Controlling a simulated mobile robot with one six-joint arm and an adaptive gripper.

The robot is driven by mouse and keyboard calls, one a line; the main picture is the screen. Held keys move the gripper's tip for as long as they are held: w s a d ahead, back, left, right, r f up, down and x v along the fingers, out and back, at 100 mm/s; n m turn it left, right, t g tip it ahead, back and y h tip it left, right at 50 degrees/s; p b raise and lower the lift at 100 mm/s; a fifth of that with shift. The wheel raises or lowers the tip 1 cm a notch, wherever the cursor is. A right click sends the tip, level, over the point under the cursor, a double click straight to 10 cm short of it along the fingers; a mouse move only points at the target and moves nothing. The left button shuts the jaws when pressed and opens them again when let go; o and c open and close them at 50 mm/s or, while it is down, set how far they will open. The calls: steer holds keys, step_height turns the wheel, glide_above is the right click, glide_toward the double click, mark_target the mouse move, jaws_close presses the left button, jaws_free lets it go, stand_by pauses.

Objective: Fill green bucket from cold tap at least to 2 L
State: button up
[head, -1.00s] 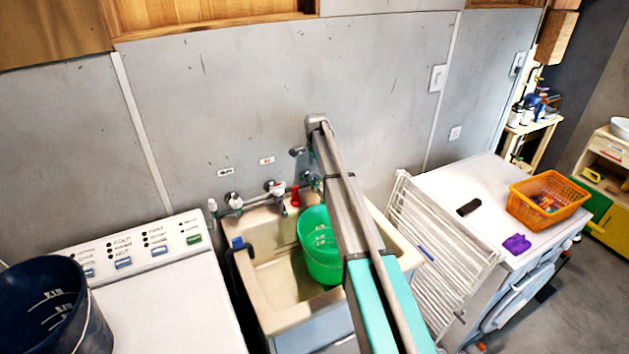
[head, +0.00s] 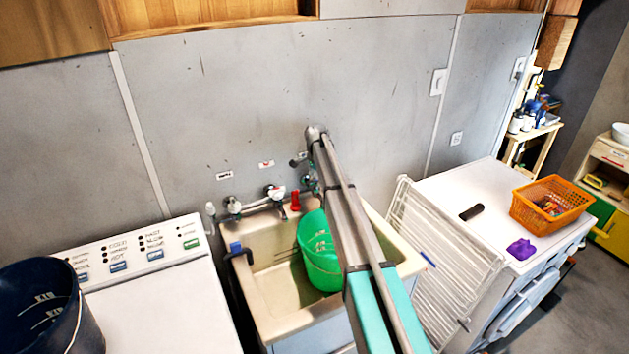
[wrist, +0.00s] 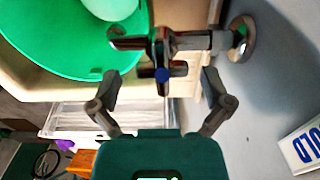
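The green bucket (head: 318,252) stands in the right part of the utility sink, partly hidden behind my arm in the head view. It also fills the upper left of the wrist view (wrist: 60,45). A pale round patch shows inside it; I cannot tell whether this is water. A metal tap with a blue-marked knob (wrist: 162,75) is on the wall side of the bucket in the wrist view. My gripper (wrist: 160,80) is open, its two fingers apart on either side of the knob; contact is not clear.
The beige sink (head: 268,305) has other taps (head: 235,205) at its left back and a red item (head: 295,200). A dark blue bucket (head: 45,315) stands on the washer (head: 165,300). A white drying rack (head: 440,250) leans right of the sink. An orange basket (head: 552,203) sits on the right-hand machine.

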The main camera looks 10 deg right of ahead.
steer(key=c, duration=0.9)
steer(key=shift+c, duration=0.2)
steer(key=shift+s+n, duration=0.1)
steer(key=shift+n, duration=2.2)
steer(key=o, duration=1.1)
steer(key=shift+d, duration=0.1)
steer(key=shift+c, duration=0.3)
